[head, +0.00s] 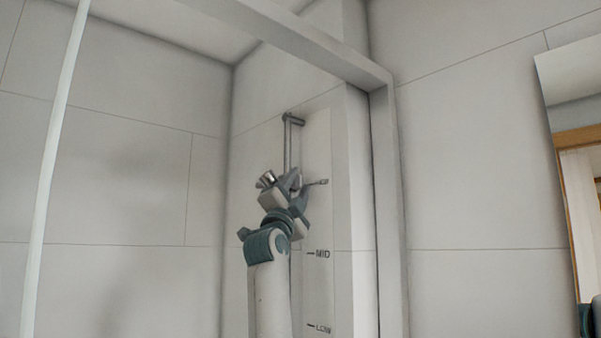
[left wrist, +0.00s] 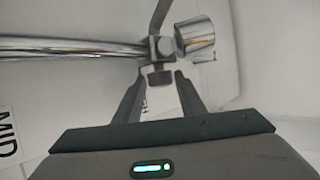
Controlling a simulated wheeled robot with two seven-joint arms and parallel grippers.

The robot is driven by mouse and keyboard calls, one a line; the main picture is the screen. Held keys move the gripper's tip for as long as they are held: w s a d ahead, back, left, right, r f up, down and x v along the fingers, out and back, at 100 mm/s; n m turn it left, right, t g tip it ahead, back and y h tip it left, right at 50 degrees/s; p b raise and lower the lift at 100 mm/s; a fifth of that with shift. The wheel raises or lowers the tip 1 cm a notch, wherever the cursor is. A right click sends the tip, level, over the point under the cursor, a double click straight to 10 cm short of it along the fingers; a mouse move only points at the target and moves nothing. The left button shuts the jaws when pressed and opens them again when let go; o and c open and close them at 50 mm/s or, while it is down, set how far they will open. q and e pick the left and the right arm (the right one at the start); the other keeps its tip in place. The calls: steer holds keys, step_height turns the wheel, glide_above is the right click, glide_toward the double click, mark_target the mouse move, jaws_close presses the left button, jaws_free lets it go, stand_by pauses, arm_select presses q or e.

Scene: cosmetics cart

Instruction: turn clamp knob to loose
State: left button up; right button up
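A chrome slide bar (head: 288,145) runs upright on the shower wall. The clamp is on it, largely hidden behind my left gripper (head: 293,183) in the head view. In the left wrist view the bar (left wrist: 70,48) comes in from the left to the clamp (left wrist: 160,48). A small grey knob (left wrist: 160,74) projects from the clamp between the two fingertips of my left gripper (left wrist: 160,82). The fingers are apart, one on each side of it; whether they touch it is unclear. A chrome cylinder (left wrist: 195,36) sits beside the clamp. My right gripper is not in view.
Height marks MID (head: 322,254) and LOW (head: 323,328) are on the wall panel below the gripper. A frame post (head: 385,200) stands to the right, and a pale bar (head: 52,160) at the left. A mirror (head: 570,95) hangs at the far right.

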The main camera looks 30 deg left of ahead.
arm_select(q)
steer(key=shift+p+x, duration=0.35)
steer(key=shift+x, duration=0.6)
steer(key=shift+c, duration=0.2)
steer(key=shift+f, duration=0.1)
steer(key=c, duration=0.7)
